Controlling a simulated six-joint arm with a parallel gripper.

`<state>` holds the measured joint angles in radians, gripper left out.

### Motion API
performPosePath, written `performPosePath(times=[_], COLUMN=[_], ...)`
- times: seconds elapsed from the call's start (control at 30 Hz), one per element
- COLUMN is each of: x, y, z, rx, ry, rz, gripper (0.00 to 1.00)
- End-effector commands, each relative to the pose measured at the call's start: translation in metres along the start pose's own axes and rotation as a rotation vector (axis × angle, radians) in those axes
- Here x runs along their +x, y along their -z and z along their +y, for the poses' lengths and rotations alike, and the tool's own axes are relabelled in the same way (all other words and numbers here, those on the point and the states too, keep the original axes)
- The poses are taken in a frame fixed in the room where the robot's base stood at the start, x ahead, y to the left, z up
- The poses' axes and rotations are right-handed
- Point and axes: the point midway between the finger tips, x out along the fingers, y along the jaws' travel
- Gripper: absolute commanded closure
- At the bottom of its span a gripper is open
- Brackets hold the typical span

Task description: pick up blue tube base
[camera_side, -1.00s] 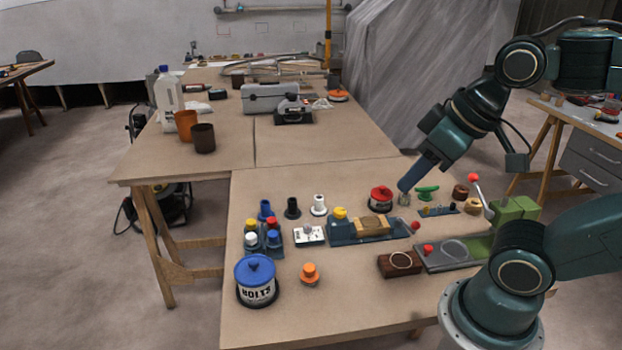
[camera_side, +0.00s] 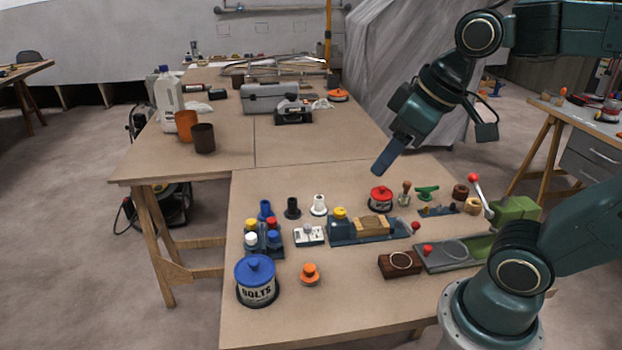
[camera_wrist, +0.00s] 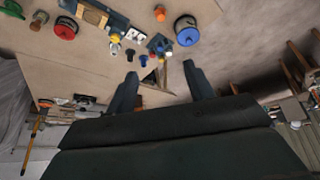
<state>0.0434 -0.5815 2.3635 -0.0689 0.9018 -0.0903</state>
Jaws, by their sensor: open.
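The blue tube base (camera_side: 265,210) stands on the near table, left of a black tube base (camera_side: 293,208) and a white one (camera_side: 319,205). In the wrist view the blue tube base (camera_wrist: 143,60) shows small, just beyond and between my fingers. My gripper (camera_side: 379,170) is in the air above the table, to the right of and well above the blue tube base, beyond the red tin. In the wrist view my gripper (camera_wrist: 160,72) has its two fingers apart with nothing held between them.
A rack with coloured caps (camera_side: 262,240) stands just in front of the blue tube base. A blue-lidded bolts tin (camera_side: 257,285), an orange knob (camera_side: 309,274), a blue fixture (camera_side: 345,231) and a red tin (camera_side: 381,200) are nearby. The table behind the tube bases is clear.

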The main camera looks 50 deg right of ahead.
Motion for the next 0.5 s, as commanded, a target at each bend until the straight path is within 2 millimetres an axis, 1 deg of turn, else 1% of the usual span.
performPosePath(times=[0.03, 0.1, 0.27, 0.5], x=[0.003, 0.005, 0.016, 0.04], y=[0.012, 0.027, 0.062, 0.11], z=[0.002, 0.004, 0.01, 0.024], rx=[-0.02, -0.052, -0.126, -0.235], ry=[0.006, 0.015, 0.039, 0.08], rz=[-0.011, -0.02, -0.039, -0.064], gripper=[0.47, 0.47, 0.47, 0.47])
